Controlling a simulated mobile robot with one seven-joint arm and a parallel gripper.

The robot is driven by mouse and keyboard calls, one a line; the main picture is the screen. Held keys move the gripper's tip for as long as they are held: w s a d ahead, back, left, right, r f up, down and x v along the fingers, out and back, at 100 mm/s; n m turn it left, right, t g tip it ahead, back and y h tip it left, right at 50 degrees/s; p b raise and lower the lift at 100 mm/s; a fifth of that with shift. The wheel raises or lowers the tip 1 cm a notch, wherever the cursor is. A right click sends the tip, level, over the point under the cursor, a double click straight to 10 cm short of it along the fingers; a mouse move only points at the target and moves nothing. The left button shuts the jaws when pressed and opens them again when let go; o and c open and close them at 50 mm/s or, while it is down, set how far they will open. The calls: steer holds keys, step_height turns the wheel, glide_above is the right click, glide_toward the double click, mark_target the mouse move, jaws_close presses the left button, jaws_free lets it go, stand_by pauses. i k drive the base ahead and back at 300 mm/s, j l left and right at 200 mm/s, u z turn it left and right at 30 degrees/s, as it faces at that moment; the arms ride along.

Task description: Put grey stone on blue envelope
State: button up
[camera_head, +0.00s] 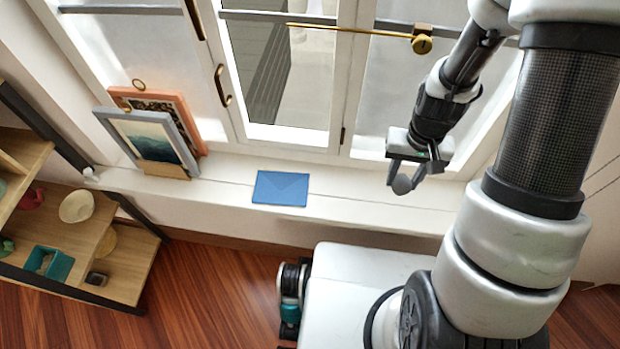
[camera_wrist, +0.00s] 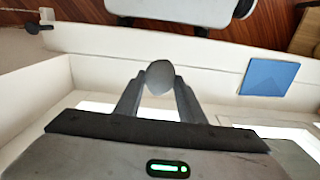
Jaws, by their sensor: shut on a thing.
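The blue envelope (camera_head: 281,188) lies flat on the white window sill, near the middle of the head view. It also shows at the right in the wrist view (camera_wrist: 268,77). My gripper (camera_head: 404,182) is above the sill, to the right of the envelope and apart from it. It is shut on the grey stone (camera_head: 402,185), a rounded piece between the fingertips. In the wrist view the stone (camera_wrist: 159,77) sits between the two fingers, which hide its sides.
Two framed pictures (camera_head: 150,140) stand in a wooden holder on the sill, left of the envelope. A shelf (camera_head: 120,262) with bowls and small items is at the lower left. Window frames with handles rise behind the sill (camera_head: 350,211). The sill between gripper and envelope is clear.

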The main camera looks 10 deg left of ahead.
mark_target(281, 187)
steer(key=j, duration=1.45)
